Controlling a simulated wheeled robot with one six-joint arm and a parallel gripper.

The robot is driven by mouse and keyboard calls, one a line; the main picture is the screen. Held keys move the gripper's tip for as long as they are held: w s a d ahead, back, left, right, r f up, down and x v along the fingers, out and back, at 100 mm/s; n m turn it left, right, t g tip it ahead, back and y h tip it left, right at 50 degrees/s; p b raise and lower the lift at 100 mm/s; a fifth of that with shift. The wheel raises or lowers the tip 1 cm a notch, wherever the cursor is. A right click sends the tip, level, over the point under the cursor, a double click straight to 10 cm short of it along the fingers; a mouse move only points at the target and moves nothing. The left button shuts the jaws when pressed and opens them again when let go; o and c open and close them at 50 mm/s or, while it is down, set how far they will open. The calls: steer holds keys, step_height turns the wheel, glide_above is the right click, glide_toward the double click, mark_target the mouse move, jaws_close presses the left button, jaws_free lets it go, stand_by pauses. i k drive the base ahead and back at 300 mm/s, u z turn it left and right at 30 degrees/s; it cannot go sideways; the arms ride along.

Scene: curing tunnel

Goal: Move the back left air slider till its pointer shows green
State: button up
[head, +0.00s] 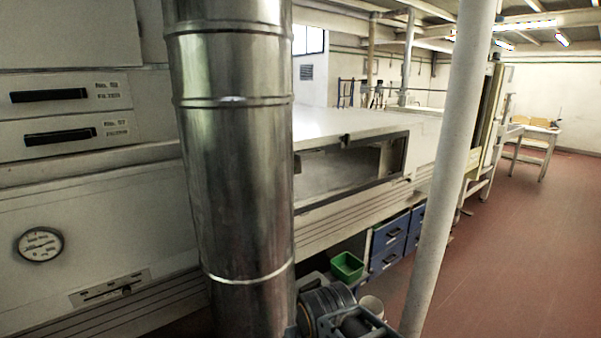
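An air slider (110,288) sits low on the pale machine front at the left, a flat grey plate with a slot and a small dark knob near its right part. A round white dial gauge (40,245) with a dark rim is above and left of it. The gauge's pointer and any green zone are too small to read. I cannot tell whether this is the back left slider. No other slider is clearly seen. My gripper is not clearly in view; a dark mechanism at the bottom middle shows no fingertips.
A wide metal duct (235,150) stands upright just right of the slider, hiding part of the machine. A white pole (450,170) leans at right. A green bin (347,266) and blue drawers (389,242) are under the machine. Red floor (520,250) at right is clear.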

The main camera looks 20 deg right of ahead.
mark_target(126, 291)
steer(key=u, duration=0.05)
steer(key=k, duration=0.85)
steer(key=z, duration=0.95)
steer(key=i, duration=1.45)
steer(key=u, duration=2.45)
